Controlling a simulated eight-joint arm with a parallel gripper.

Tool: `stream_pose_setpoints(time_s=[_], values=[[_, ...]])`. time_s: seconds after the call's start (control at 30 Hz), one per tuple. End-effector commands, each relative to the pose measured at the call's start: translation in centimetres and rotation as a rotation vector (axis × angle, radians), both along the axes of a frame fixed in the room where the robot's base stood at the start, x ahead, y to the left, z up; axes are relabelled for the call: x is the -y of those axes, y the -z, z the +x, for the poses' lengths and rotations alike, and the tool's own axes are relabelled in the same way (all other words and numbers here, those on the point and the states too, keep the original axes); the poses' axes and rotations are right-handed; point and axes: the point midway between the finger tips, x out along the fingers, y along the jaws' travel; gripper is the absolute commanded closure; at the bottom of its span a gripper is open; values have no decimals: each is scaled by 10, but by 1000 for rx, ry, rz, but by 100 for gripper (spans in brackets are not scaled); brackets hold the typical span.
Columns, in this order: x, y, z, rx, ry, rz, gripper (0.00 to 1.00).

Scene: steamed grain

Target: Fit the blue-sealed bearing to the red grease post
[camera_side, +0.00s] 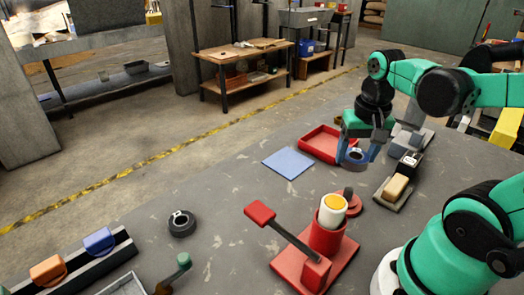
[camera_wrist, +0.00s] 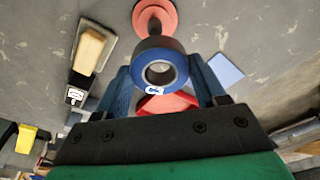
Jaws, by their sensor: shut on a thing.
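My gripper (camera_side: 360,152) is shut on the blue-sealed bearing (camera_side: 354,160), holding it above the table. In the wrist view the bearing (camera_wrist: 142,72) sits between the two blue fingers, its open bore and a white mark facing the camera. A red round base (camera_side: 356,209) with a dark upright post (camera_side: 348,192) stands below and in front of the gripper in the side view, apart from the bearing. This red base (camera_wrist: 158,12) also shows beyond the bearing in the wrist view. The post is partly hidden behind the white-and-yellow pot.
A red lever stand (camera_side: 315,270) holds a white pot with yellow contents (camera_side: 333,203). A dark ring (camera_side: 182,224) lies at left. A red tray (camera_side: 312,148), a blue mat (camera_side: 288,164) and a wooden-backed block (camera_side: 396,187) are nearby.

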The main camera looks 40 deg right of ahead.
Motion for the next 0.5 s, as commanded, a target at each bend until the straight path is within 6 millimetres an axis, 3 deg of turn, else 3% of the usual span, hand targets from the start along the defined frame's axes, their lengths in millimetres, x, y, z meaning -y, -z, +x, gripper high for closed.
stream_pose_setpoints(time_s=[0.5], values=[[2, 43, -5, 1, 28, 0, 98]])
